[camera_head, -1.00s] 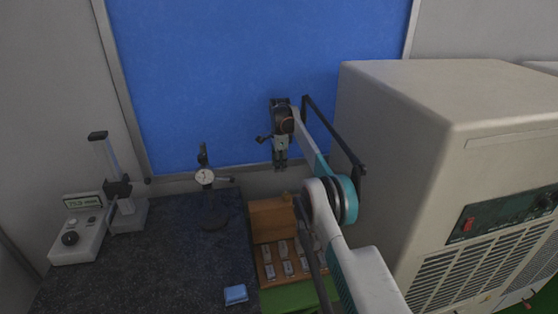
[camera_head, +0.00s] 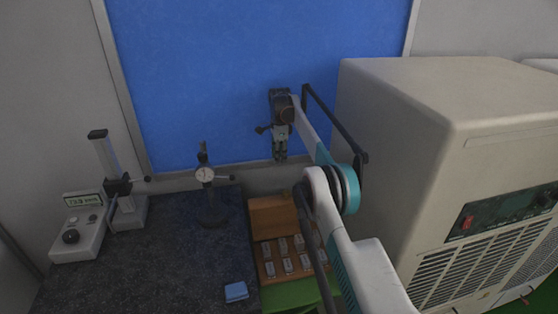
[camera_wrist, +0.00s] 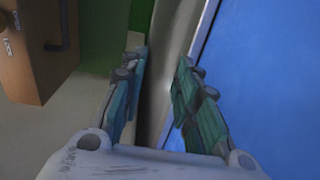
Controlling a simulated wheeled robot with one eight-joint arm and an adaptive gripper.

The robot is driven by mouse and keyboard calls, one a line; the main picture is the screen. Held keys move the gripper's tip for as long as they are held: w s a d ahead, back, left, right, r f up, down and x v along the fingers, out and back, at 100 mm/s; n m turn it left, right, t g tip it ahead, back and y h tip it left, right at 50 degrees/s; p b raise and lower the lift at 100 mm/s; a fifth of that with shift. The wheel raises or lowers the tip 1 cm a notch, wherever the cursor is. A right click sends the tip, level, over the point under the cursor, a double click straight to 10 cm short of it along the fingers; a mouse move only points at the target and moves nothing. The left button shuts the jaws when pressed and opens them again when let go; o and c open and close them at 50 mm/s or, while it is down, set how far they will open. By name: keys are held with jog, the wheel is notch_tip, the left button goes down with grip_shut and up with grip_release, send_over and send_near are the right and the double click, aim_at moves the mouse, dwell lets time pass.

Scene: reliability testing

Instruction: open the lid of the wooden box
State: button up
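My arm hides part of the box's right side.
A dial gauge on a stand (camera_head: 207,185) and a height gauge (camera_head: 118,190) stand left of the box. A blue block (camera_head: 236,292) lies on the dark bench plate (camera_head: 150,270). A large beige machine (camera_head: 400,160) blocks the right. The blue panel (camera_head: 200,80) is close behind my gripper.

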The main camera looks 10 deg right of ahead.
jog(key=r, duration=0.5)
jog(key=shift+s, duration=0.2)
